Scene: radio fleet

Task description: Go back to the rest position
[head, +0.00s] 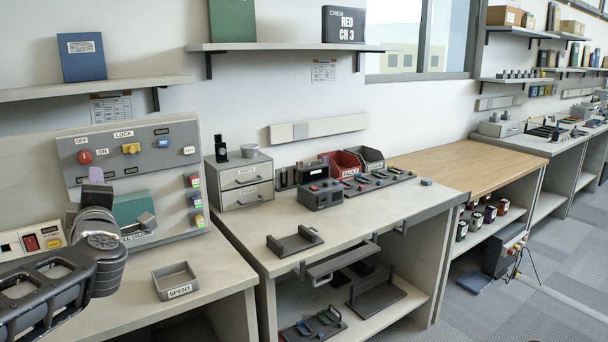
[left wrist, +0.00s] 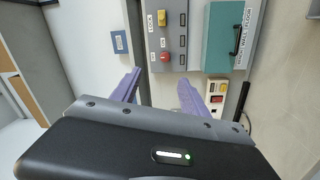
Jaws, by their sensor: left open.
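My left gripper (head: 95,182) is raised in front of the grey control panel (head: 158,165) at the left of the head view. Its purple fingers stand apart and empty in the left wrist view (left wrist: 160,90). The panel carries a red OFF knob (head: 84,157), a yellow LOCK switch (head: 131,148) and a teal cover (head: 134,208), partly hidden by my arm. In the left wrist view, the red knob (left wrist: 166,57) and teal cover (left wrist: 217,40) lie beyond the fingers. I cannot tell whether the gripper touches the panel. My right gripper is not in view.
A SPENT tray (head: 175,282) sits on the left bench. The wooden bench top (head: 450,158) is bare. Shelves run along the wall above.

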